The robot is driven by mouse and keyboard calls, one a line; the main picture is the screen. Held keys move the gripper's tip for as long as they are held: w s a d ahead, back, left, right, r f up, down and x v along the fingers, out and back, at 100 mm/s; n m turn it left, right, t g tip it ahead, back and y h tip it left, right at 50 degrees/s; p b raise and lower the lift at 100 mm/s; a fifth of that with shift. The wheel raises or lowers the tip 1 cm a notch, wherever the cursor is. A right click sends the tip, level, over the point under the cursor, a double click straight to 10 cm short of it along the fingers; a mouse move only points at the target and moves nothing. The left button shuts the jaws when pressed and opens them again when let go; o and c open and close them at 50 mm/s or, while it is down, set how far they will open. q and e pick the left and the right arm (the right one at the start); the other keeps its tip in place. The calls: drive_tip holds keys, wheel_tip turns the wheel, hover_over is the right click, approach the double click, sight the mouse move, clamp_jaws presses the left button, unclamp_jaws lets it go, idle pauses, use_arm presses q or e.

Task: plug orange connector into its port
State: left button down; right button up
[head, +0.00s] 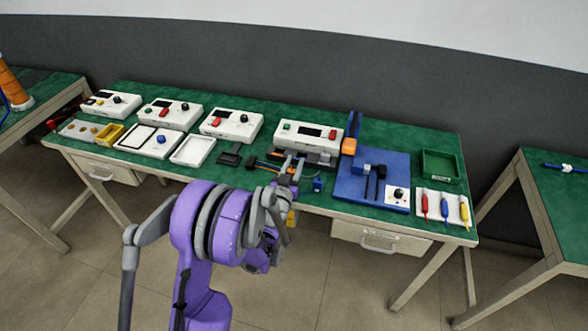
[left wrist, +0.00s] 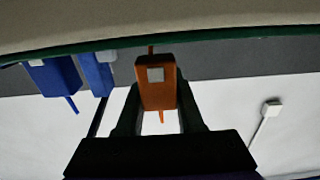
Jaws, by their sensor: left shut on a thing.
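My left gripper (head: 291,164) reaches over the front of the bench, just before the white pump unit (head: 308,136) with a dark display, a green button and a red button. In the left wrist view the orange connector (left wrist: 157,82) stands between the two dark fingers, which are shut on it. It has a pale square on its face and a thin orange tip. In the head view the held connector is hidden or too small to make out. I cannot make out its port in either view. My right gripper is not in view.
A small blue connector (head: 318,185) lies right of my gripper; blue blocks (left wrist: 55,76) show left in the wrist view. Other white units (head: 231,124) stand left. The green bench top (head: 395,137) is clear behind the platform.

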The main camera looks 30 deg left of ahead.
use_arm(q)
drive_tip(key=shift+f, duration=0.9)
drive_tip(key=shift+f, duration=0.1)
drive_tip(key=shift+f+b, duration=0.15)
drive_tip(key=shift+b, duration=0.25)
drive_tip(key=c, duration=0.5)
unclamp_jaws()
drive_tip(key=shift+c, duration=0.2)
